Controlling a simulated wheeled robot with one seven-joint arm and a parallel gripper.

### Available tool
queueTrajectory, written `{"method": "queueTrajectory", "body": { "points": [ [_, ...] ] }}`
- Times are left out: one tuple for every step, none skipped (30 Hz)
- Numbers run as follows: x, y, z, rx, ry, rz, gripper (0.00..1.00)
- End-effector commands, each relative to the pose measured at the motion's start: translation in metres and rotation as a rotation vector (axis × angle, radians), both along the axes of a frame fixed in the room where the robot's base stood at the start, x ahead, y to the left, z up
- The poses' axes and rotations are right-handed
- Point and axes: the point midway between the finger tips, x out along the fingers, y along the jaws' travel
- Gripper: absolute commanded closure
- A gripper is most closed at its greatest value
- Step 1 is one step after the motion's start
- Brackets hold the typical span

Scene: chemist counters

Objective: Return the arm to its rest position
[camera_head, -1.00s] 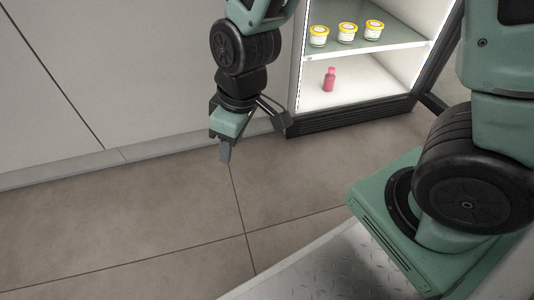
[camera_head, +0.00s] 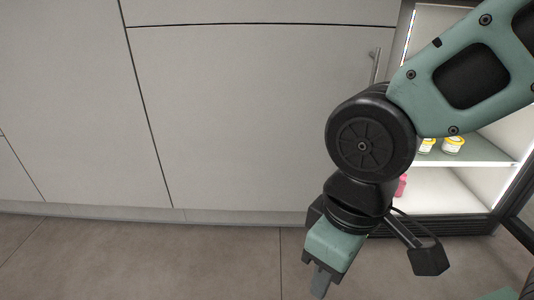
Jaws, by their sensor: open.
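My gripper (camera_head: 320,282) hangs at the lower middle right of the head view, pointing down over the floor. It holds nothing that I can see. Its fingers show nearly edge-on, with one grey finger clear below the green housing. My arm comes in from the upper right and bends down at a large black joint. The arm covers part of the lit cabinet behind it.
A lit open cabinet (camera_head: 445,190) stands at the right, with yellow-lidded jars (camera_head: 453,145) on its shelf. A pink bottle (camera_head: 402,185) is mostly hidden behind my arm. Pale cupboard fronts (camera_head: 250,120) fill the back. The floor (camera_head: 150,262) at the left is clear.

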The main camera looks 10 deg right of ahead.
Motion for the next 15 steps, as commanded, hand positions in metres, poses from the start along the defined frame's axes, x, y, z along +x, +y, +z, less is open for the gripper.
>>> {"method": "queueTrajectory", "body": {
  "points": [
    [0.0, 0.0, 0.02, 0.001, -0.001, 0.0, 0.55],
    [0.0, 0.0, 0.027, 0.001, -0.001, 0.0, 0.55],
    [0.0, 0.0, 0.038, 0.001, -0.001, 0.0, 0.55],
    [0.0, 0.0, 0.047, 0.001, -0.001, 0.0, 0.55],
    [0.0, 0.0, 0.056, 0.001, -0.001, 0.0, 0.55],
    [0.0, 0.0, 0.069, 0.001, -0.001, 0.0, 0.55],
    [0.0, 0.0, 0.079, 0.001, -0.001, 0.0, 0.55],
    [0.0, 0.0, 0.089, 0.001, -0.001, 0.0, 0.55],
    [0.0, 0.0, 0.102, 0.001, -0.001, 0.0, 0.55],
    [0.0, 0.0, 0.111, 0.001, -0.001, 0.0, 0.55],
    [0.0, 0.0, 0.12, 0.001, -0.001, 0.0, 0.55],
    [0.0, 0.0, 0.133, 0.001, -0.001, 0.0, 0.55],
    [0.0, 0.0, 0.142, 0.001, -0.001, 0.0, 0.55],
    [0.0, 0.0, 0.151, 0.001, -0.001, 0.0, 0.55],
    [0.0, 0.0, 0.164, 0.001, -0.001, 0.0, 0.55]
  ]
}}
